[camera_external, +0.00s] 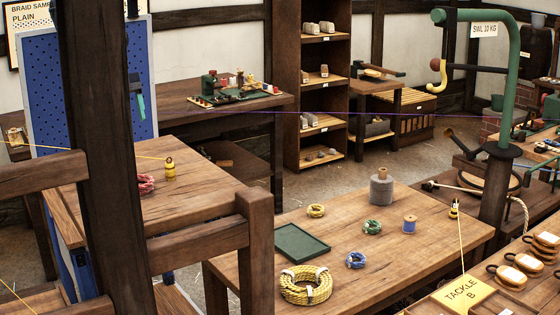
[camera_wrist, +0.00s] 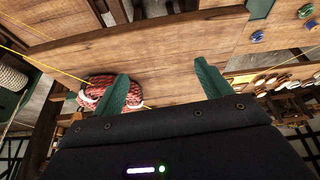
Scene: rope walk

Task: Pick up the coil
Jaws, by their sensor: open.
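A red and pink rope coil (camera_wrist: 92,88) lies on a wooden table at the left of the wrist view. In the external view the red coil (camera_external: 147,184) is partly hidden behind a dark post. My gripper (camera_wrist: 161,67) is open and empty, with two green fingers. Its left finger overlaps the coil's right side in the picture; I cannot tell whether they touch. Other coils lie on the front table: a large yellow coil (camera_external: 306,285), a small yellow coil (camera_external: 316,211), a green coil (camera_external: 372,227) and a blue coil (camera_external: 356,260). My gripper does not show clearly in the external view.
A yellow line (camera_wrist: 48,69) runs past the red coil. A yellow bobbin (camera_external: 170,170) stands beside that coil. A green tray (camera_external: 301,243), a grey spool (camera_external: 381,189) and a blue spool (camera_external: 409,225) are on the front table. A dark post (camera_external: 100,130) and wooden rails stand in front.

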